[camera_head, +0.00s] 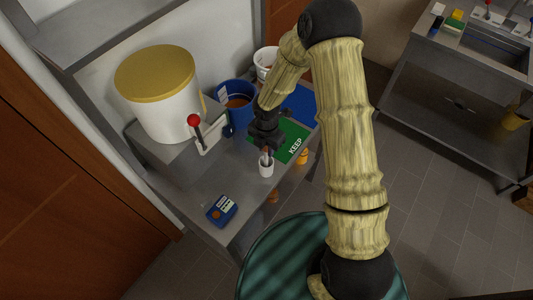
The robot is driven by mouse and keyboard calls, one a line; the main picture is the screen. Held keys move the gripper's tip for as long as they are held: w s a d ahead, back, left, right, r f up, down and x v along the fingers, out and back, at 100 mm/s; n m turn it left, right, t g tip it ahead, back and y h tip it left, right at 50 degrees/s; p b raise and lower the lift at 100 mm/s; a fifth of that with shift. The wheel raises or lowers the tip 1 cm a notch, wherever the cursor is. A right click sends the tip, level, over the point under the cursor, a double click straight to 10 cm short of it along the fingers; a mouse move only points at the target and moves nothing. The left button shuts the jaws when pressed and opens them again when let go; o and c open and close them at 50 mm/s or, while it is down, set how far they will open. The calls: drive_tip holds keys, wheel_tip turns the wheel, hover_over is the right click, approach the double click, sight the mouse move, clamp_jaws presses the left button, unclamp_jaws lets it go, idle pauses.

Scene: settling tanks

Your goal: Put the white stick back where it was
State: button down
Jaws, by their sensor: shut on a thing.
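My gripper (267,148) is shut and points down, just above a small white cup (266,170) on the grey bench. A thin stick shows only as a small sliver between the fingertips and the cup's mouth; I take it to be the white stick in my grip. Its colour is hard to make out. I cannot tell whether its lower end is inside the cup or just above the rim. The fingers hide its upper part.
A green mat marked KEEP (294,143) lies right of the cup. Behind stand a blue bucket (238,115), a white bucket (263,62) and a large yellow-lidded drum (165,105). A red-knobbed lever (195,121) is to the left. A blue device (222,210) lies near the front edge.

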sight(266, 155)
drive_tip(key=shift+f+p, duration=0.55)
drive_tip(key=shift+f, duration=1.5)
drive_tip(key=shift+f, duration=0.1)
drive_tip(key=shift+f, duration=0.1)
drive_tip(key=c, duration=1.2)
unclamp_jaws()
wheel_tip(266, 155, up, 12)
drive_tip(key=shift+r+b, duration=0.2)
drive_tip(key=shift+b, duration=0.65)
